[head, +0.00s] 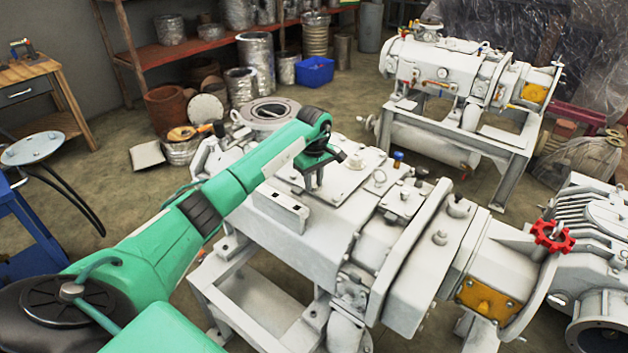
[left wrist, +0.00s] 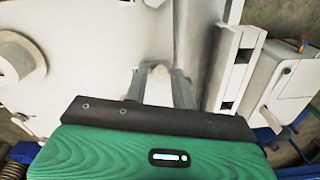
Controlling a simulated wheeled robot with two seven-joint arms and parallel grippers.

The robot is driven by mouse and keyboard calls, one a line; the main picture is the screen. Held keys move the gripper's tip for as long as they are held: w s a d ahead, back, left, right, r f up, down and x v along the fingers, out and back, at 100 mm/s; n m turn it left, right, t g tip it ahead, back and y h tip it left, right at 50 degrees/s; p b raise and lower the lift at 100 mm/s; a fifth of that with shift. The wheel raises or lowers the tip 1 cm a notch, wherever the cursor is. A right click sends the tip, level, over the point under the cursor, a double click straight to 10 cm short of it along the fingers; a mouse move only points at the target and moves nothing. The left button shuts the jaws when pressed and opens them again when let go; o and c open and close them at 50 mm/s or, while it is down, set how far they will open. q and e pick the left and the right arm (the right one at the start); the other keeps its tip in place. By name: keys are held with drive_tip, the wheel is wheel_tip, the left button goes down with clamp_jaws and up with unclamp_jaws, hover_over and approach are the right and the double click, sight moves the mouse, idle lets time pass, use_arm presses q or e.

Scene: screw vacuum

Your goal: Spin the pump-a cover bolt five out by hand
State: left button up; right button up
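The near pump (head: 300,225), a large pale grey machine on a frame, fills the middle of the head view. A flat cover plate (head: 345,172) lies on its top. My left gripper (head: 313,184) points down at the left side of this plate. In the left wrist view its two grey fingers (left wrist: 159,82) stand apart over the pale pump surface. A small pale, rounded shape (left wrist: 158,73) shows between the fingertips; I cannot tell whether it is bolt five or whether the fingers touch it. My right gripper is out of view.
A slotted grey block (head: 280,207) stands on the pump close to my left gripper. Knobs and fittings (head: 380,177) rise right of the plate. A red handwheel (head: 552,236) is at the right. A second pump (head: 440,72) stands behind, across open floor.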

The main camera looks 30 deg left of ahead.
use_arm(q)
clamp_jaws()
drive_tip(key=shift+n, duration=0.3)
